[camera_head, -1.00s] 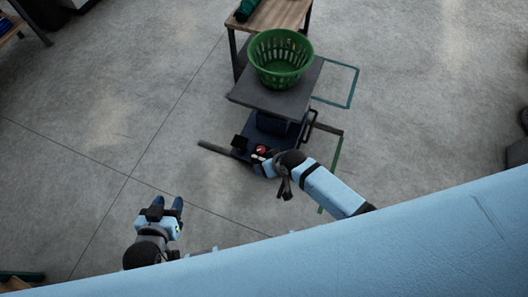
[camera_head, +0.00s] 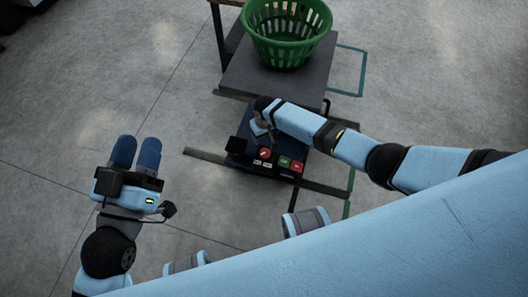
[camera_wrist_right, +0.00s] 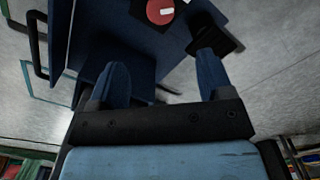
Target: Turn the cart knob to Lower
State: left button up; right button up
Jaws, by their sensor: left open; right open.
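The cart (camera_head: 283,85) has a dark lift platform and a low control panel facing me. The panel carries a red knob (camera_head: 264,153) with a pale mark, a green button and a red button, with small labels below them. The lettering is too small to read. My right gripper (camera_head: 262,128) is just beyond the knob, apart from it. In the right wrist view its two blue fingers (camera_wrist_right: 162,60) are spread and empty, and the red knob (camera_wrist_right: 161,11) shows past them at the top edge. My left gripper (camera_head: 136,150) is open and empty over the floor at left.
A green basket (camera_head: 284,52) stands on the cart's platform. Dark bars (camera_head: 207,158) lie low on both sides of the panel. Bare concrete floor (camera_head: 90,75) is clear at left.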

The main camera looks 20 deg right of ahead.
aim_at(265, 152)
notch_tip(265, 152, down, 12)
jog(key=b, duration=0.7)
jog(key=shift+s+f, duration=0.15)
jog(key=shift+f, duration=0.5)
pick_arm(q)
notch_tip(265, 152, down, 9)
jog(key=m+g, duration=0.1)
jog(key=g, duration=0.2)
jog(key=shift+w+d+f+g, duration=0.2)
jog(key=shift+d+g, duration=0.15)
jog(key=shift+g, duration=0.05)
pick_arm(e)
jog(key=c, duration=0.9)
